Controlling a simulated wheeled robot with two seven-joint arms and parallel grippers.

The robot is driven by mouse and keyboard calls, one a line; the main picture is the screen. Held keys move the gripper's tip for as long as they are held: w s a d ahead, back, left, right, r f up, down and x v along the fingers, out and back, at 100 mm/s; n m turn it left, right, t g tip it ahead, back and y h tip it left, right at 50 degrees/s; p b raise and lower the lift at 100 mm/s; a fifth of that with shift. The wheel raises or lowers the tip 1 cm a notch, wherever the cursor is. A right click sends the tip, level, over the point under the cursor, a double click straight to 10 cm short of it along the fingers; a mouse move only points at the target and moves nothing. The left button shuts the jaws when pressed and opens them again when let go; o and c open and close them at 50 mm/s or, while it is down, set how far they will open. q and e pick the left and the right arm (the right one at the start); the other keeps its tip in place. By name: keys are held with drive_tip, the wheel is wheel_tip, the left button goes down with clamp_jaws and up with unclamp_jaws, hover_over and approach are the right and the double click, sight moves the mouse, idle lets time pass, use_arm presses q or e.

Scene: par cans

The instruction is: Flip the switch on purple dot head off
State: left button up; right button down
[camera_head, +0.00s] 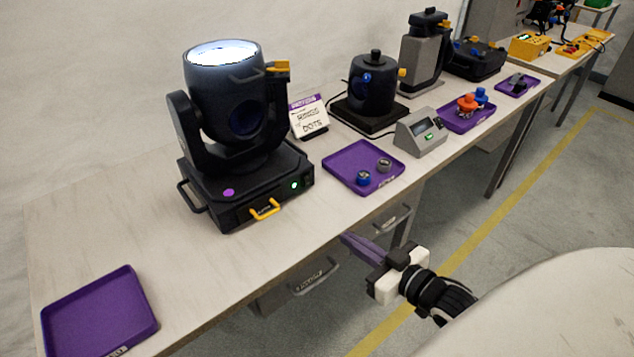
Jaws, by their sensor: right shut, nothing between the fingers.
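The black moving head (229,110) stands on the bench at the left, its lens at the top glowing white. A purple dot (229,192) marks its base. A green light (294,185) is lit on the front panel of the base, and a small dark switch (308,181) seems to sit just right of it; its position is too small to tell. My right gripper (347,239), with purple fingers, is shut and empty in front of the bench edge, to the right of and below the base, apart from it. My left gripper is not in view.
A yellow handle (265,209) sticks out of the base front. A purple tray (340,160) with small knobs, a sign (309,117), a grey box (421,132) and a black can (371,85) stand to the right. An empty purple tray (100,310) lies front left.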

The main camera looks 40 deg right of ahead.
sight(317, 204)
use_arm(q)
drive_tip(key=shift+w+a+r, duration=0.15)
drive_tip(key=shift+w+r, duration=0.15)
use_arm(e)
drive_tip(key=shift+t, duration=0.5)
drive_tip(key=r, duration=0.1)
drive_tip(key=w+d+r, duration=0.1)
drive_tip(key=d+r, duration=0.1)
drive_tip(key=r, duration=0.1)
drive_tip(key=shift+w, duration=0.2)
drive_tip(key=shift+w, duration=0.1)
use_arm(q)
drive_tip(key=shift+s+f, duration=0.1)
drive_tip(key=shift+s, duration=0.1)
use_arm(e)
drive_tip(key=w, duration=0.4)
drive_tip(key=w+f, duration=0.1)
drive_tip(key=w, duration=0.4)
drive_tip(key=w+a+f, duration=0.1)
drive_tip(key=w, duration=0.3)
drive_tip(key=shift+w, duration=0.3)
